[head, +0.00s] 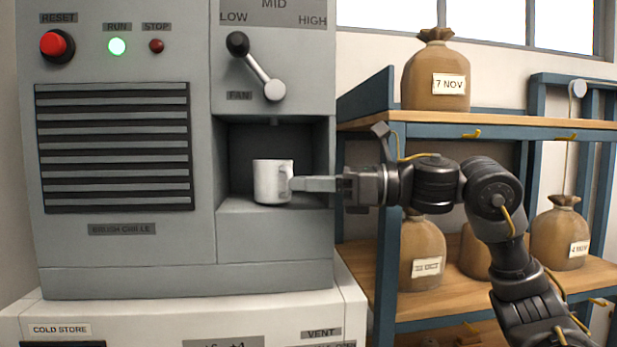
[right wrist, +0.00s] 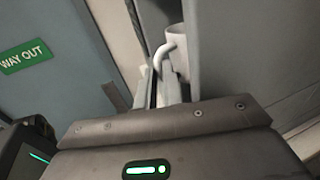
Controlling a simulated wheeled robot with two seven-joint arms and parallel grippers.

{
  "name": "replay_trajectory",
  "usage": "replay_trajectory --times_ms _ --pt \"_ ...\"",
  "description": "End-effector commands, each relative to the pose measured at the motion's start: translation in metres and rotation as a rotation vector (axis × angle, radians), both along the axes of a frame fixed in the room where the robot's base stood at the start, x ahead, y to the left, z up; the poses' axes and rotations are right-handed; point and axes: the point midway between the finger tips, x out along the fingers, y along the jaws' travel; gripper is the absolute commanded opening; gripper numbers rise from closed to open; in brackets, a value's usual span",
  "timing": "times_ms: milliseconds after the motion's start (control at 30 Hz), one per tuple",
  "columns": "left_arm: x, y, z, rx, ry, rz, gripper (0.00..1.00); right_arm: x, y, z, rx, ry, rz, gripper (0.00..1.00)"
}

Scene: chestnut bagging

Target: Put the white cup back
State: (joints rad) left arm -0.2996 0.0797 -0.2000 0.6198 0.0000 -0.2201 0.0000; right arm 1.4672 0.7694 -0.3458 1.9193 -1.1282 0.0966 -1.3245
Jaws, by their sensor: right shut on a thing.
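The white cup (head: 270,182) stands upright in the recess (head: 236,205) of the grey machine, under a small spout. Its handle points right, toward my right gripper (head: 292,184). My right gripper reaches in from the right and is shut on the cup's handle. In the right wrist view, the cup (right wrist: 178,42) and its handle show beyond the fingers (right wrist: 160,75). Whether the cup's base rests on the recess floor or hovers just over it, I cannot tell. My left gripper is in neither view.
The machine has a fan lever (head: 255,66) above the recess and a vent grille (head: 115,147) at left. A blue shelf with wooden boards (head: 500,121) stands close on the right. It holds several tied sacks, one labelled 7 NOV (head: 436,75). The recess walls leave little side room.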

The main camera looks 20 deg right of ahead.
Motion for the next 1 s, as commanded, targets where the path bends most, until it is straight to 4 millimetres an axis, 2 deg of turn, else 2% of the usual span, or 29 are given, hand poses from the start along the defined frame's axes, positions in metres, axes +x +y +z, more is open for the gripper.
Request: replay_trajectory --times_ms 367,400,467,767,867,1000 --pt "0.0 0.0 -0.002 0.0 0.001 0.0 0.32 0.0 0.0 -0.005 0.001 -0.001 -0.001 0.0" --pt "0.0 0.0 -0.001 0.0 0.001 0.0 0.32 0.0 0.0 -0.004 0.001 -0.001 0.0 0.13" --pt "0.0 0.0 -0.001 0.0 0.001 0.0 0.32 0.0 0.0 -0.003 0.001 -0.001 0.0 0.19" --pt "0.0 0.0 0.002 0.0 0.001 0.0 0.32 0.0 0.0 0.0 0.001 -0.001 0.0 0.19" --pt "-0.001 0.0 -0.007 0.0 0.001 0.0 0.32 -0.005 -0.01 -0.004 0.001 -0.001 -0.004 0.19" --pt "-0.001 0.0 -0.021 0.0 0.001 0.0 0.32 -0.018 -0.032 -0.006 0.002 -0.003 -0.005 0.19"
